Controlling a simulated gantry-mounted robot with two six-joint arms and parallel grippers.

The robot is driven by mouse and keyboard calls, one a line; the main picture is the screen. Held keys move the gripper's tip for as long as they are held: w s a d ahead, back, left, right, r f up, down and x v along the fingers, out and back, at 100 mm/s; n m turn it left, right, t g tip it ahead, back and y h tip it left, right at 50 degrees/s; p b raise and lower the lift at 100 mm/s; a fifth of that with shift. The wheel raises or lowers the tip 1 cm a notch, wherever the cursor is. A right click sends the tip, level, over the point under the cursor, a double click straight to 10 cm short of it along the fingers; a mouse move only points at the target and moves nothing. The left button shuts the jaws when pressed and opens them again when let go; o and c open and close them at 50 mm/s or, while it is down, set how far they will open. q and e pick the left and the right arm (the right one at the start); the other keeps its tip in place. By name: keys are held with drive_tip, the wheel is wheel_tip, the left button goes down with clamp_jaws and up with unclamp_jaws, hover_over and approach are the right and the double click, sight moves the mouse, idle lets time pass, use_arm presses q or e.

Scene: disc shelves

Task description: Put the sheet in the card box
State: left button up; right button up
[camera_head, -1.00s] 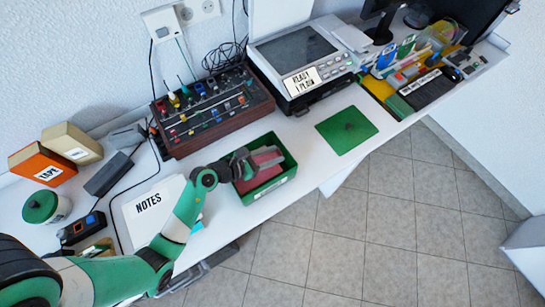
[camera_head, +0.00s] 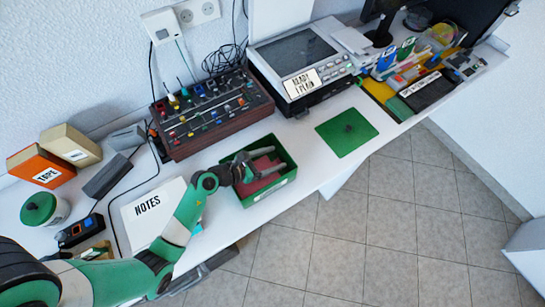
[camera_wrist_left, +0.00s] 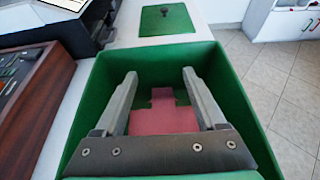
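The green card box (camera_head: 285,181) stands open on the desk; its green wall also shows in the left wrist view (camera_wrist_left: 238,95). A dull red sheet (camera_wrist_left: 163,120) lies inside it, low between the walls; part of it shows in the head view (camera_head: 262,162). My left gripper (camera_head: 277,160) is over the box with its fingers apart. In the left wrist view its fingertips (camera_wrist_left: 160,74) reach down inside the walls, with nothing held between them. My right gripper is not in view.
A green lid (camera_head: 347,132) with a dark knob lies flat on the desk to the right. A mixer panel (camera_head: 211,112) stands behind the box, a labelled machine (camera_head: 300,65) behind the lid. A notes pad (camera_head: 150,212) lies left. The desk's front edge is close to the box.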

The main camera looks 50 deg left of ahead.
use_arm(q)
drive_tip(key=shift+r, duration=0.35)
drive_tip(key=p+v, duration=0.4)
drive_tip(key=v, duration=0.8)
drive_tip(key=shift+r, duration=0.2)
